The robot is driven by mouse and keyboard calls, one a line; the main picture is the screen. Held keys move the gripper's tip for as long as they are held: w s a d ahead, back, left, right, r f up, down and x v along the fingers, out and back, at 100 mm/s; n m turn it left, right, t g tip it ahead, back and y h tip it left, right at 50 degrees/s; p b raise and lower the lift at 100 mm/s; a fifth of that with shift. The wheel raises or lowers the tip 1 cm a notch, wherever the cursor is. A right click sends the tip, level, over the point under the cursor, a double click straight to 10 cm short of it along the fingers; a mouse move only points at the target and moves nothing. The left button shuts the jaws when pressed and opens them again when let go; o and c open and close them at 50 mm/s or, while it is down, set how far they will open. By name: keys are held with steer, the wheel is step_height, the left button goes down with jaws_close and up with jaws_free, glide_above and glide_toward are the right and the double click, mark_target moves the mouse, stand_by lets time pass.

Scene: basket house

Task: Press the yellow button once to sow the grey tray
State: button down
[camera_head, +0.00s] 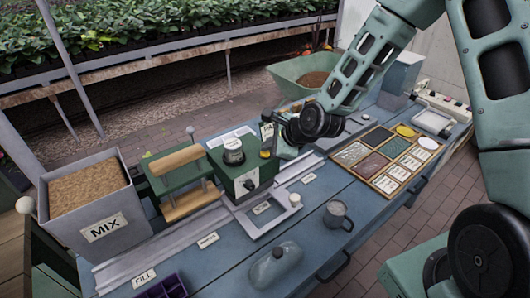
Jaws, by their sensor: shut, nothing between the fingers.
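The green sowing machine (240,168) stands on the blue bench, with a round dark-topped hopper and a black knob on its front. A small yellow button (265,154) shows at its right side, close to my gripper. My gripper (277,143) is shut and empty, reaching in from the right beside the machine's upper right edge. I cannot tell whether its fingertips touch anything. A grey tray (262,233), a rectangular frame, lies on the metal rail at the front of the machine. The machine hides its back part.
A MIX bin (92,195) and a green roller stand (180,178) are at left. A wooden seed case (387,158) lies right.

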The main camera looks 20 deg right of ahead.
mark_target(268, 154)
steer(key=shift+f, duration=0.4)
stand_by(0.6)
steer(key=shift+r+p, duration=0.7)
steer(key=shift+r, duration=0.3)
step_height(268, 154, up, 5)
steer(key=p, duration=0.4)
stand_by(0.5)
